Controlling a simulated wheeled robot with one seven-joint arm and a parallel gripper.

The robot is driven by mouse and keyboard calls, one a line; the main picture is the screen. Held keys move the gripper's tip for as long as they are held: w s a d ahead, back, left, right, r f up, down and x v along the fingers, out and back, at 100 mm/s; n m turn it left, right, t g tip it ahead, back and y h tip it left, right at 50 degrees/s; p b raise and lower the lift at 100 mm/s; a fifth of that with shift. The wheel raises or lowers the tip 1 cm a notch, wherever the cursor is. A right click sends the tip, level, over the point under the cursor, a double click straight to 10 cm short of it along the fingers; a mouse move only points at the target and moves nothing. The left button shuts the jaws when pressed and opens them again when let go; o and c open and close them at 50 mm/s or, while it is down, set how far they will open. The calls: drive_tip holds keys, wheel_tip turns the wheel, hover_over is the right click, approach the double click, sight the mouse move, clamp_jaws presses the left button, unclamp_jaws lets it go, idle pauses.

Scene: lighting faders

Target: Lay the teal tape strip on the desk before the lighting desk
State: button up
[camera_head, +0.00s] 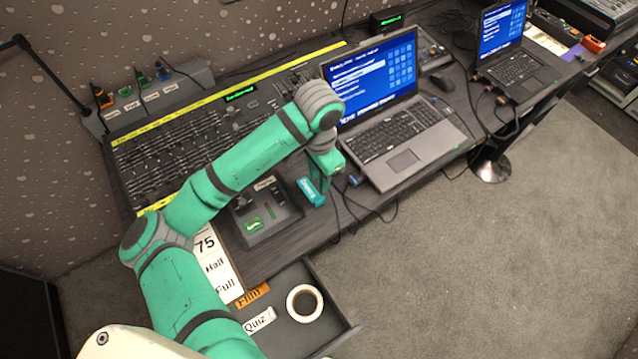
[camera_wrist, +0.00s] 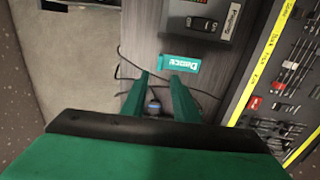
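The teal tape strip (camera_wrist: 180,63), lettered "Dance", appears to lie on the wooden desk (camera_wrist: 145,45), beside a small black control box. In the head view the strip (camera_head: 311,192) is just below my gripper (camera_head: 321,178), near the desk's front edge. In the wrist view my gripper (camera_wrist: 160,78) has its two fingers apart with nothing between them. The strip is just beyond the fingertips, nearer the right finger. I cannot tell whether a finger touches it. The lighting desk (camera_head: 165,155) has rows of faders and yellow strips; my arm hides part of it.
The small box (camera_head: 285,208) carries a green label. A laptop (camera_head: 405,135) stands to its right, with cables hanging nearby. An open drawer (camera_head: 338,325) below holds a white tape roll (camera_head: 304,303), an orange strip (camera_head: 253,295) and a white "Quiz" strip (camera_head: 260,320).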

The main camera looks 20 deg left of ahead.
drive_tip(key=w+d+r+n+t+h, duration=0.2)
drive_tip(key=w+d+r+t+h, duration=0.15)
drive_tip(key=d, duration=0.75)
drive_tip(key=w+d+r+n+t+h, duration=0.1)
drive_tip(key=w+d+r+t+h, duration=0.2)
drive_tip(key=d, duration=0.8)
drive_tip(key=w+d+r+n+t+h, duration=0.25)
drive_tip(key=d+t+h, duration=0.2)
drive_tip(key=d, duration=0.55)
drive_tip(key=s+a+f+n+t+y, duration=0.2)
drive_tip(key=s+a+f+n+y, duration=0.25)
drive_tip(key=s+f, duration=0.35)
drive_tip(key=s+a+f+n+t+y, duration=0.3)
drive_tip(key=s+f+y, duration=0.25)
drive_tip(key=s, duration=0.35)
drive_tip(key=s+a+m, duration=0.1)
drive_tip(key=s+a, duration=0.2)
drive_tip(key=s, duration=0.4)
drive_tip(key=s+a+m, duration=0.2)
drive_tip(key=s+a, duration=0.2)
drive_tip(key=s, duration=0.2)
drive_tip(key=s+a+m+y, duration=0.1)
drive_tip(key=s+a+m, duration=0.1)
drive_tip(key=s, duration=0.5)
drive_tip(key=shift+s+a+r+g, duration=0.3)
drive_tip(key=shift+a+r, duration=0.1)
drive_tip(key=shift+a, duration=0.35)
